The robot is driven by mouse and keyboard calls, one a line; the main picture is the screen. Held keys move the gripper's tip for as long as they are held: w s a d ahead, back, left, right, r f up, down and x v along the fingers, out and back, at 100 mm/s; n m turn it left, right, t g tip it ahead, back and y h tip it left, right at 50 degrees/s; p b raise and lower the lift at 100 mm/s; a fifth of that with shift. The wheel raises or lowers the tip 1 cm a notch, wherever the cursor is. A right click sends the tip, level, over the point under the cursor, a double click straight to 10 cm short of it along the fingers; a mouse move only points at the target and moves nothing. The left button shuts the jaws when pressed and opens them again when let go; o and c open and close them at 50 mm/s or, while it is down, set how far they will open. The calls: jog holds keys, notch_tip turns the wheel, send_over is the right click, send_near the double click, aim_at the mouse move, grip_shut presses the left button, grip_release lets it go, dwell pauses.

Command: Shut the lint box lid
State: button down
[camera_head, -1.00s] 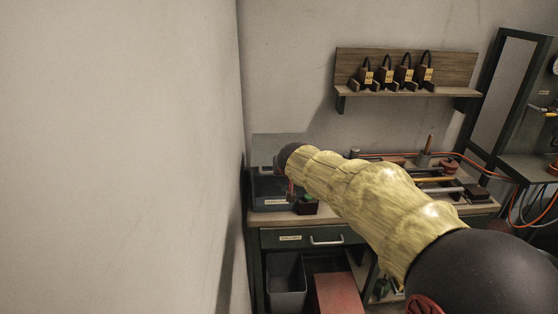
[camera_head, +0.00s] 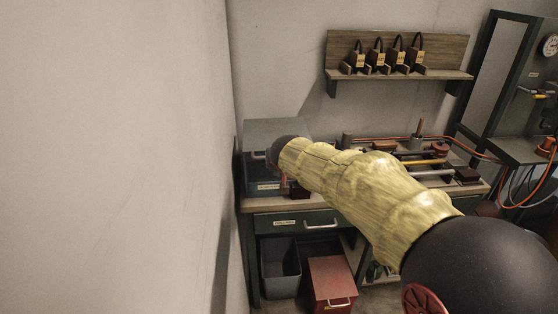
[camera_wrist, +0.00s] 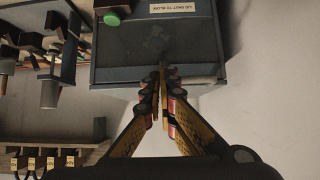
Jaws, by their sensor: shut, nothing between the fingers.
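The lint box (camera_head: 262,188) is a dark blue-grey box with a pale label, at the left end of the workbench in the head view. Its grey lid (camera_head: 270,130) stands raised at the back, partly behind my arm's end. In the wrist view the box (camera_wrist: 125,50) appears upside down, with a label reading "LID SHUT TO BLOW" at the top. My gripper (camera_wrist: 162,70) is shut and empty, its fingertips overlapping the box's near edge there. I cannot tell whether they touch it. In the head view my wrist hides the fingers.
A green button (camera_wrist: 112,18) is beside the label. A wall closes off the left side. The bench holds tools and rods to the right. A padlock shelf (camera_head: 398,73) hangs above. A grey bin (camera_head: 280,268) and a red box (camera_head: 332,280) stand below.

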jog(key=v, duration=1.1)
jog(key=s+d+f+n+g+h+p, duration=0.1)
jog(key=s+d+f+g, duration=0.2)
jog(key=s, duration=0.4)
jog(key=s+d+f+n+g, duration=0.1)
jog(key=s+d+f, duration=0.2)
jog(key=s+f, duration=0.3)
jog(key=s+d+r+m+p, duration=0.1)
jog(key=s+d+r+p, duration=0.1)
jog(key=s, duration=0.5)
jog(key=s+d+r+p, duration=0.2)
jog(key=s+d+r, duration=0.1)
jog(key=s, duration=0.5)
jog(key=s+d+r+m+g+p, duration=0.1)
jog(key=s+d+r+p, duration=0.1)
jog(key=s+d, duration=0.2)
jog(key=s, duration=0.3)
jog(key=shift+s+d+m, duration=0.3)
jog(key=shift+d, duration=0.05)
jog(key=shift+r, duration=0.2)
